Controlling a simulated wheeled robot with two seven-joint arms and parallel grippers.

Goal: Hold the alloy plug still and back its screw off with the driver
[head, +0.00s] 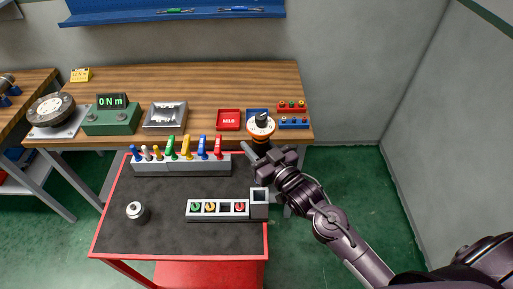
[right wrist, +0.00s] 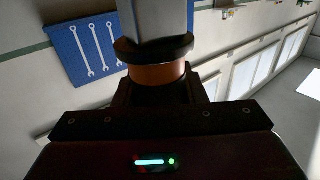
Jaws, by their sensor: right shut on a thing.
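The right wrist view shows the driver's orange band (right wrist: 157,75) between the fingers, below a dark flange and a grey body. A short grey metal cylinder with a pale top (head: 137,212), seemingly the alloy plug, stands alone on the black trolley top at left. Its screw is too small to make out. My left gripper is in neither view.
On the trolley (head: 165,242), a rack of coloured tools (head: 182,168) stands at the back. A grey block (head: 217,216) holds coloured round pieces, beside a square holder (head: 259,203). The bench behind carries a green "0Nm" meter (head: 111,121), a metal tray (head: 165,116) and a red tray (head: 229,119).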

